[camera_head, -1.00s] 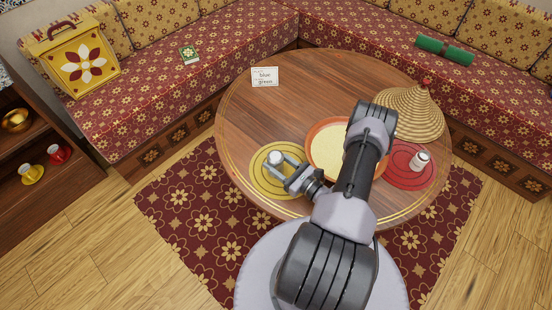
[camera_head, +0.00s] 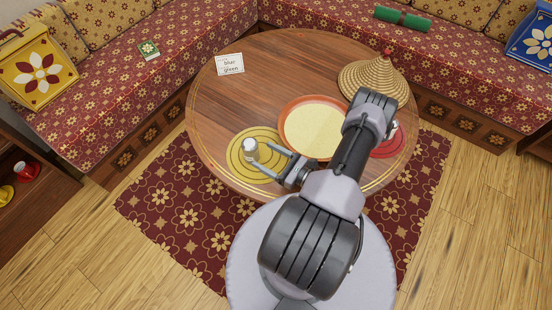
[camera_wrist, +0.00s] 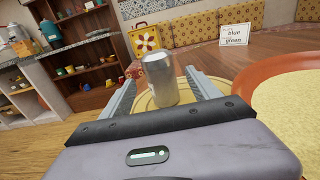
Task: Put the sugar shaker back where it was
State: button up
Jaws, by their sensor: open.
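A silver-topped shaker (camera_head: 250,147) stands upright on the yellow round mat (camera_head: 240,170) at the table's front left. In the wrist view the shaker (camera_wrist: 167,82) appears between the fingers of my gripper (camera_wrist: 160,80). In the head view my gripper (camera_head: 267,160) is open, its fingertips just right of the shaker and seemingly clear of it. A second small shaker (camera_head: 393,127) on the red mat (camera_head: 396,145) at the right is mostly hidden behind my arm. No label tells which one holds sugar.
A wide orange dish (camera_head: 312,130) with yellow grain lies right of my gripper. A woven cone lid (camera_head: 376,76) stands behind it. A card (camera_head: 229,64) reading "blue" and "green" stands at the back left. The left middle of the table is clear.

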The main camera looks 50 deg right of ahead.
jog(key=s, duration=0.5)
jog(key=shift+s+d+p, duration=0.25)
jog(key=shift+p, duration=0.05)
jog(key=w+a+r+n+g+y, duration=0.3)
jog(key=a+r+n+g, duration=0.1)
jog(key=r+n, duration=0.25)
jog(key=w+a+r+n+g+y, duration=0.3)
jog(key=a+r+n+g, duration=0.15)
jog(key=r, duration=0.35)
jog(key=w+a+r+n+g+y, duration=0.35)
jog(key=r+n, duration=0.25)
jog(key=r, duration=0.2)
jog(key=s+a+r+n+h, duration=0.4)
jog(key=a+r+n, duration=0.2)
jog(key=a+r, duration=0.2)
jog(key=s+a+r+n+h, duration=0.5)
jog(key=a+r+n, duration=0.2)
jog(key=r, duration=0.4)
jog(key=shift+s+a+n, duration=0.3)
jog(key=shift+a, duration=0.45)
